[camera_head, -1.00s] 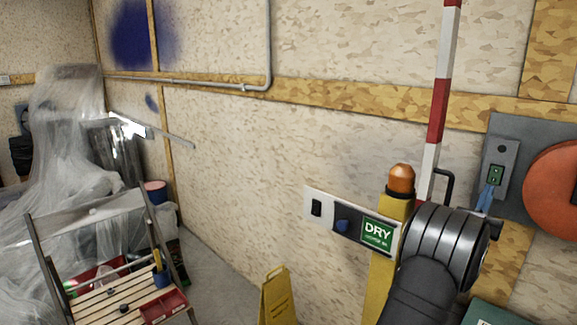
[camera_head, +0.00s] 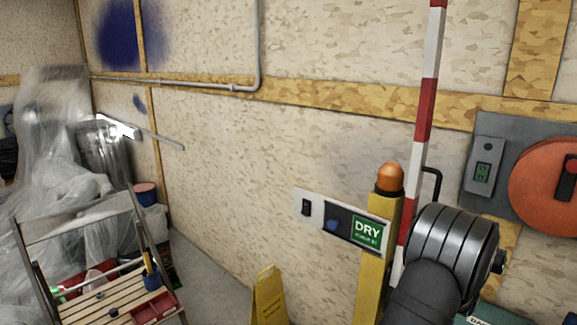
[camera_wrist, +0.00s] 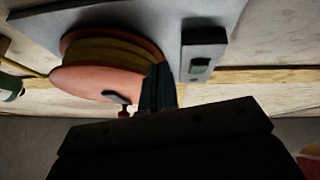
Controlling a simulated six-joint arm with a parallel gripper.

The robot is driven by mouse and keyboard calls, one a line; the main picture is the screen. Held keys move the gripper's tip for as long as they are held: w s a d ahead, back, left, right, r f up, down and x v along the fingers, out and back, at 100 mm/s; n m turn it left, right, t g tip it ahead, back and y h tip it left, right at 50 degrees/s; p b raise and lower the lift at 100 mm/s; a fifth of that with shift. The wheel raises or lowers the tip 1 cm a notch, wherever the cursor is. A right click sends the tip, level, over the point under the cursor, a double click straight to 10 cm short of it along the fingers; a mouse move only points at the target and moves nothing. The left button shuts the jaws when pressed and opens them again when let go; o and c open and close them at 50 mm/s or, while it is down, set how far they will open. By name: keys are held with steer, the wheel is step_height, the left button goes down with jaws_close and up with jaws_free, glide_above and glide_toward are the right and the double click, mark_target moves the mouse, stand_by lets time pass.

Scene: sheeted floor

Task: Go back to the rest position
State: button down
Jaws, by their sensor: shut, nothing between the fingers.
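My gripper (camera_wrist: 158,85) shows in the wrist view as narrow dark fingers, shut and empty, in front of a grey panel (camera_wrist: 222,12) with an orange-red reel (camera_wrist: 85,82). Whether it touches anything there I cannot tell. In the head view my arm's thick dark joint stands at the lower right, and the gripper is hidden behind it. The same reel (camera_head: 540,190) is at the right edge, on the grey panel (camera_head: 520,135).
A switch box (camera_head: 484,165) is on the panel. A red-white pole (camera_head: 425,110) and a yellow post (camera_head: 378,245) with an orange lamp (camera_head: 389,177) stand close left of my arm. A yellow floor sign (camera_head: 269,297) and slatted stand (camera_head: 105,305) are further left.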

steer(key=s+d+f+n+g+y, duration=0.1)
steer(key=s+d+f+g+y, duration=0.4)
steer(key=s+d+f+g, duration=0.35)
steer(key=s+f+n+g+y, duration=0.1)
steer(key=s+f+g+y, duration=0.3)
steer(key=s, duration=1.1)
step_height(320, 180, down, 5)
steer(key=y, duration=0.3)
steer(key=shift+s+a, duration=0.35)
